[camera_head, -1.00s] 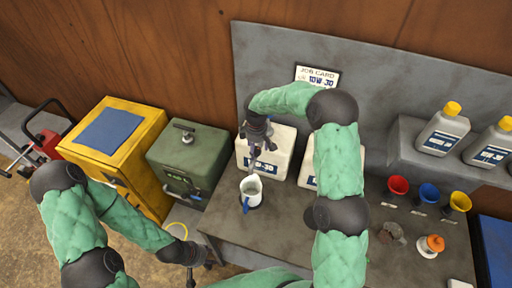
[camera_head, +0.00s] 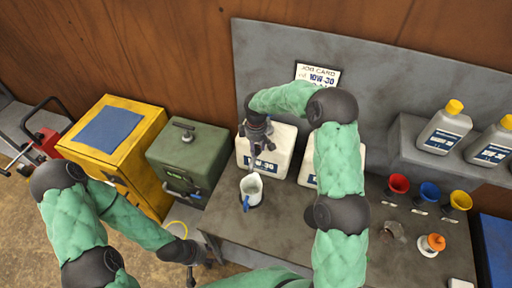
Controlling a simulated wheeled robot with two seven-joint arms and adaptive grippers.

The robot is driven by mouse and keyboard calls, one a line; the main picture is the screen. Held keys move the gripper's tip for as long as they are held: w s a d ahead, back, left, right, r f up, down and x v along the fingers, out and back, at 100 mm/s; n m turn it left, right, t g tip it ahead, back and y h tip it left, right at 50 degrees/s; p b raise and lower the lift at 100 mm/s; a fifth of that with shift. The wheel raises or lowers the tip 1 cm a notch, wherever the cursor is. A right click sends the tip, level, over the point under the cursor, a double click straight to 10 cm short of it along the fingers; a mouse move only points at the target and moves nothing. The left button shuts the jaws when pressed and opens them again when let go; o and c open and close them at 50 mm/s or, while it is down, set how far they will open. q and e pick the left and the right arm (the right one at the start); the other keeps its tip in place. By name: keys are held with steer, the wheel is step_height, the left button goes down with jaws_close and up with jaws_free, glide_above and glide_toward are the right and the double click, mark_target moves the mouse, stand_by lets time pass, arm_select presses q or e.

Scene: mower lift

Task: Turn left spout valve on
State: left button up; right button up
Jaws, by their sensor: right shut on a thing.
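Two white jugs stand side by side on the grey bench. The left jug (camera_head: 275,155) shows a 10W-30 label. The right jug (camera_head: 307,170) is mostly behind my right arm. My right gripper (camera_head: 257,150) is at the upper front left of the left jug, shut on what appears to be its spout valve; the fingers hide the valve, so its setting cannot be told. A white measuring cup (camera_head: 251,188) with a blue handle stands below the gripper. My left gripper (camera_head: 191,279) hangs low by the bench's left front; its fingers are too small and dark to read.
A green box (camera_head: 188,155) and a yellow cabinet (camera_head: 115,140) stand left of the bench (camera_head: 280,225). Red, blue and yellow funnels (camera_head: 429,193) and oil bottles (camera_head: 443,130) are at the right.

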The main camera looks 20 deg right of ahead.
steer(key=m+b, duration=0.3)
steer(key=shift+f+m+b, duration=0.25)
steer(key=shift+m+b, duration=0.05)
steer(key=m+b, duration=0.3)
steer(key=m, duration=0.1)
steer(key=shift+s+m, duration=0.1)
steer(key=shift+m, duration=0.2)
steer(key=m+b, duration=0.2)
steer(key=m, duration=0.2)
steer(key=shift+m, duration=0.3)
steer(key=shift+m+b, duration=0.8)
steer(key=shift+m, duration=1.4)
steer(key=o, duration=1.2)
steer(key=shift+c, duration=0.2)
steer(key=shift+r, duration=0.1)
steer(key=shift+r, duration=0.1)
